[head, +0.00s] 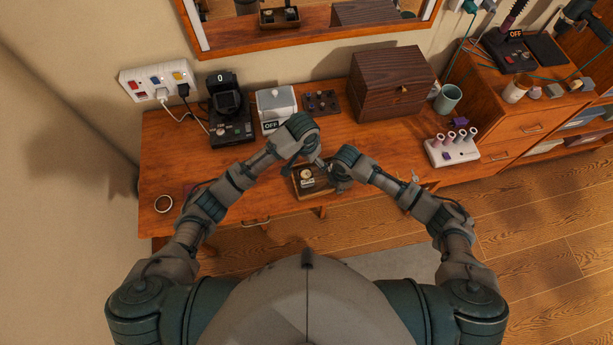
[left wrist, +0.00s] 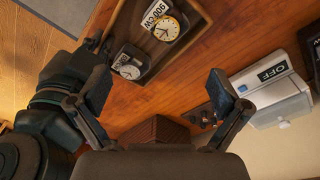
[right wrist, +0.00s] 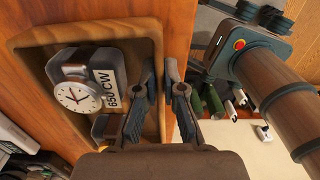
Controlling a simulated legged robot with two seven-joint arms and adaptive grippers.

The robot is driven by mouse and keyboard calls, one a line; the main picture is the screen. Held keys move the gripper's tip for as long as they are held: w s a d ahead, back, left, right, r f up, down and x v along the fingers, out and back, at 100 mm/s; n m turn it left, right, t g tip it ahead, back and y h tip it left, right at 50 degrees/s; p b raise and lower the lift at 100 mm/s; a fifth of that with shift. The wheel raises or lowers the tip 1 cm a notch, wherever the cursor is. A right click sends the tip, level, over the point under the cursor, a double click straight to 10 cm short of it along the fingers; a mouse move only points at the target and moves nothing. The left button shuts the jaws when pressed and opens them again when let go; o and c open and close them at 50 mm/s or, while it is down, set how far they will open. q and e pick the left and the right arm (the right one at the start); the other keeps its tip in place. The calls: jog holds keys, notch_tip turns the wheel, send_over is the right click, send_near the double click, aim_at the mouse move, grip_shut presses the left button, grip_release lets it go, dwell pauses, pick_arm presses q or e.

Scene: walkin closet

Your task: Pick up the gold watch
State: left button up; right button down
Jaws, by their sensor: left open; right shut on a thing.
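The gold watch (head: 306,174) sits on its cushion in a small wooden tray (left wrist: 190,48) on the dresser. In the left wrist view the gold watch (left wrist: 167,28) has a pale dial and a "900 CW" tag. A second, silvery watch (right wrist: 77,96) with a white dial and a "650 CW" tag sits in the same tray. My right gripper (right wrist: 162,92) is shut on the tray's side wall, one finger inside and one outside. My left gripper (left wrist: 163,92) is open and empty above the dresser, beside the tray and apart from the watches.
A wooden box (head: 392,82), a white "OFF" device (head: 275,103) and a black stand (head: 229,115) line the back of the dresser. A holder with several pale rolls (head: 453,148) is at right.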

aim_at(306, 175)
pick_arm(q)
jog(key=shift+g+y, duration=0.4)
jog(key=f, duration=1)
jog(key=shift+s+a+f, duration=0.15)
jog(key=shift+a+f, duration=0.2)
jog(key=shift+a, duration=0.05)
jog(key=c, duration=1.1)
